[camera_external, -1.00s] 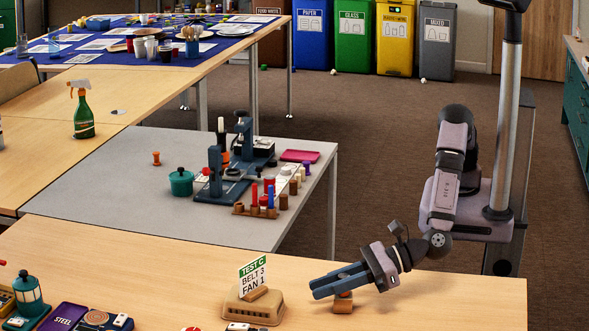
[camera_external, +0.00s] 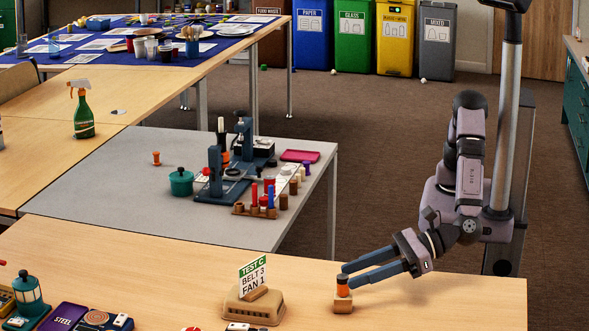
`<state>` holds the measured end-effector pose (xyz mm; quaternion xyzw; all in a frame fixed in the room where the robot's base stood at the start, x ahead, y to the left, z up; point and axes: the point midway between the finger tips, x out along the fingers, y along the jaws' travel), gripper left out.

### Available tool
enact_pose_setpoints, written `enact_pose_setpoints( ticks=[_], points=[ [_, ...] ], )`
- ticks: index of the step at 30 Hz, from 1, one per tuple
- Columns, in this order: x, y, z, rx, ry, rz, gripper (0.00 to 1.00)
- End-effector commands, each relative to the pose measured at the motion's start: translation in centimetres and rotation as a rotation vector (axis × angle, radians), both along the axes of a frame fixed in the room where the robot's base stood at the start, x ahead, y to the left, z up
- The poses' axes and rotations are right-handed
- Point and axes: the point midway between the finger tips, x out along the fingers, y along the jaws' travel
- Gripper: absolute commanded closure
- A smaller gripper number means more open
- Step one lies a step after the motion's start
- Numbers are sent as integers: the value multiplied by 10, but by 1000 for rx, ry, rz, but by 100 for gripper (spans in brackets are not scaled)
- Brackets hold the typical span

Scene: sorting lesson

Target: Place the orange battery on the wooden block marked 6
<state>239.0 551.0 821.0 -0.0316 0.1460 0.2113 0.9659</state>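The orange battery (camera_external: 343,290), with a dark band, stands upright on a small wooden block (camera_external: 343,307) near the front right of the wooden table. I cannot read a number on the block. My gripper (camera_external: 347,275) is open, its two blue-grey fingers spread apart and pointing left. The fingertips are just to the right of the battery and beside its upper part, with nothing seen between them. I cannot tell whether a fingertip touches the battery.
A tan holder (camera_external: 252,309) with a "TEST C, BELT 3, FAN 1" card stands left of the block. The tabletop (camera_external: 440,300) right of the block is clear.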

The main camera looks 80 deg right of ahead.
Motion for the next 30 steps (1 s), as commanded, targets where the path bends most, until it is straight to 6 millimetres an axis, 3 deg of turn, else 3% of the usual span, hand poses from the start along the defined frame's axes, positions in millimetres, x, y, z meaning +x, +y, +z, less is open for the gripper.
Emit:
enact_pose_setpoints(
  ticks=[9, 20, 23, 26, 29, 30],
  points=[
    [-35, -16, 12, 0, 0, 1, 62],
    [-39, -20, 13, 0, 2, -4, 62],
    [-28, -27, 12, 5, 19, -36, 62],
    [-1, -46, 9, 19, 63, -119, 62],
    [40, -83, 2, 52, 141, -267, 62],
    [59, -104, -1, 74, 182, -347, 62]
  ],
)
